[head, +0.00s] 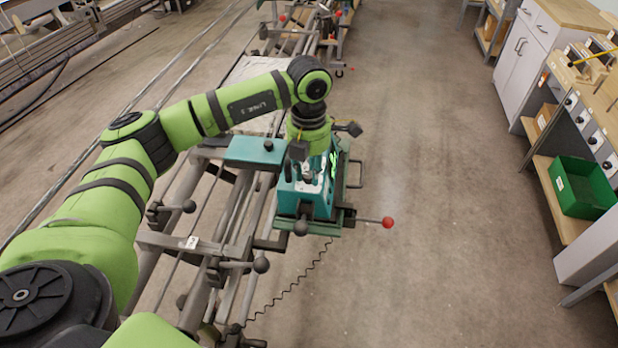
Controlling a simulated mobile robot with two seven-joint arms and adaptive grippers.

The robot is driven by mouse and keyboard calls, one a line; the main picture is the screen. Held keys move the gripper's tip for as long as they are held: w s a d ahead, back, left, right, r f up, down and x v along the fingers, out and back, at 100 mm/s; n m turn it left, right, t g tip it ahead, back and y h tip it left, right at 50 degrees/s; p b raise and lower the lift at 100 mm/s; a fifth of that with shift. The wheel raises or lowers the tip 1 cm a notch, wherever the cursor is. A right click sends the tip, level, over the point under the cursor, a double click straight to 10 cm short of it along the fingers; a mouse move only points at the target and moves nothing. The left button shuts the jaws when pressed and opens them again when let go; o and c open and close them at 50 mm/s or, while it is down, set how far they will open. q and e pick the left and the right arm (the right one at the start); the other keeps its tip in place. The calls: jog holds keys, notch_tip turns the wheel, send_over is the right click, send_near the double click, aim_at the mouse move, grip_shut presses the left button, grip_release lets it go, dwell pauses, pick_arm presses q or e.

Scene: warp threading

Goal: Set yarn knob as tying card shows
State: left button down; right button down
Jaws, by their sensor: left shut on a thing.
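A teal tying machine (322,207) sits on the rail frame in the middle of the head view. My left gripper (308,178) points down at the top of this machine, with its fingers shut on a small part there, which I take to be the yarn knob. The fingers hide the knob, so its setting cannot be read. A bright green display or marking (334,158) shows at the machine's right side. I cannot make out the tying card. My right gripper is not in view.
A lever with a red ball (388,222) sticks out right of the machine. A teal box (256,151) is left of it. Dark clamp handles (261,265) line the frame. A green bin (582,187) is on the right bench shelf. The floor between is clear.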

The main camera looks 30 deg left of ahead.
aim_at(308, 175)
pick_arm(q)
jog(key=m+b, duration=0.4)
jog(key=m, duration=0.1)
jog(key=shift+f+m, duration=0.2)
jog(key=shift+m, duration=0.1)
jog(key=shift+m+b, duration=0.65)
jog(key=shift+m, duration=0.55)
jog(key=shift+a+r+m+b, duration=0.15)
jog(key=shift+m+b, duration=0.35)
jog(key=shift+m, duration=0.6)
jog(key=shift+r, duration=0.1)
jog(key=c, duration=1.3)
grip_release()
jog(key=shift+o, duration=0.2)
notch_tip(308, 175, up, 12)
